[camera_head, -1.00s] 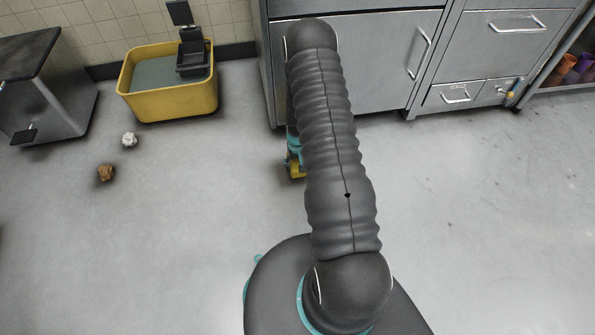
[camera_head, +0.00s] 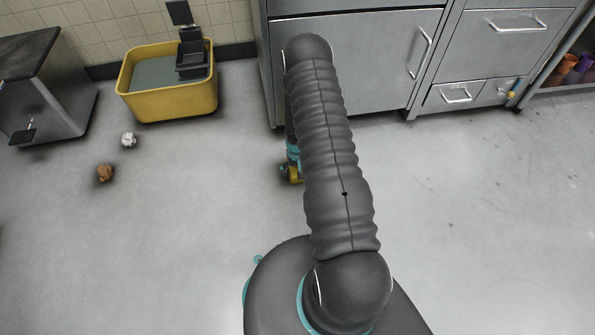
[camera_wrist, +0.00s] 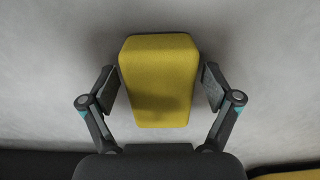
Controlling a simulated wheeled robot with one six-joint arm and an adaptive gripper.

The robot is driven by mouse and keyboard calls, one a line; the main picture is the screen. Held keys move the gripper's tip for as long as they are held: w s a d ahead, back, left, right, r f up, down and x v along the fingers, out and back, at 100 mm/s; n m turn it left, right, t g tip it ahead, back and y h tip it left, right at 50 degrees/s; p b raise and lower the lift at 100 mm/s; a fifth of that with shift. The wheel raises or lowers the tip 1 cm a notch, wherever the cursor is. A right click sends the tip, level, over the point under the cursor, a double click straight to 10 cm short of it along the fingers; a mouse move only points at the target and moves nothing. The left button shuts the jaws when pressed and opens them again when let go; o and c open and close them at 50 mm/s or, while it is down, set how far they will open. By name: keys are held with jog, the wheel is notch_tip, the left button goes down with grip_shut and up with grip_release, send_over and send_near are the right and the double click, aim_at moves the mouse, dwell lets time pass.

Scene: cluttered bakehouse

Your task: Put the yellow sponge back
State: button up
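The yellow sponge (camera_wrist: 160,82) is a block seen close up in the wrist view, between the two fingers of my gripper (camera_wrist: 160,88). The fingers are spread, one on each side of the sponge, with narrow gaps showing; I see no clear grip on it. The grey floor lies behind it, with a soft shadow around it. In the head view my arm hides most of the gripper (camera_head: 290,160); only teal parts and a small yellow patch show at its left side, close to the floor.
A yellow tub (camera_head: 170,100) with grey contents and a black fixture stands by the tiled wall. A white crumpled lump (camera_head: 128,139) and a brown one (camera_head: 105,172) lie on the floor. Steel cabinets (camera_head: 365,65) stand behind the arm. The floor at right is clear.

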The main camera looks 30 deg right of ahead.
jog(key=shift+r, duration=0.1)
notch_tip(320, 180, up, 12)
jog(key=p, duration=0.2)
notch_tip(320, 180, up, 17)
jog(key=t, duration=0.1)
send_over(297, 170)
jog(key=w+a, duration=0.1)
jog(key=a, duration=0.2)
jog(key=s+a+r+n+t, duration=0.1)
jog(key=s+a+r, duration=0.2)
jog(key=r, duration=0.5)
jog(key=s+a+r+n+t, duration=0.1)
jog(key=s+a+r, duration=0.15)
jog(key=r, duration=0.55)
jog(key=s+a+r+t, duration=0.1)
jog(key=s+a+r, duration=0.2)
jog(key=s+r, duration=0.4)
jog(key=s+a+r+n+t, duration=0.1)
jog(key=s+a+r, duration=0.3)
jog(key=s, duration=1.1)
notch_tip(297, 170, up, 3)
jog(key=shift+a+r+t, duration=0.1)
jog(key=shift+a+t, duration=0.1)
jog(key=shift+t, duration=0.1)
notch_tip(297, 170, up, 4)
jog(key=p, duration=0.3)
jog(key=shift+p, duration=0.3)
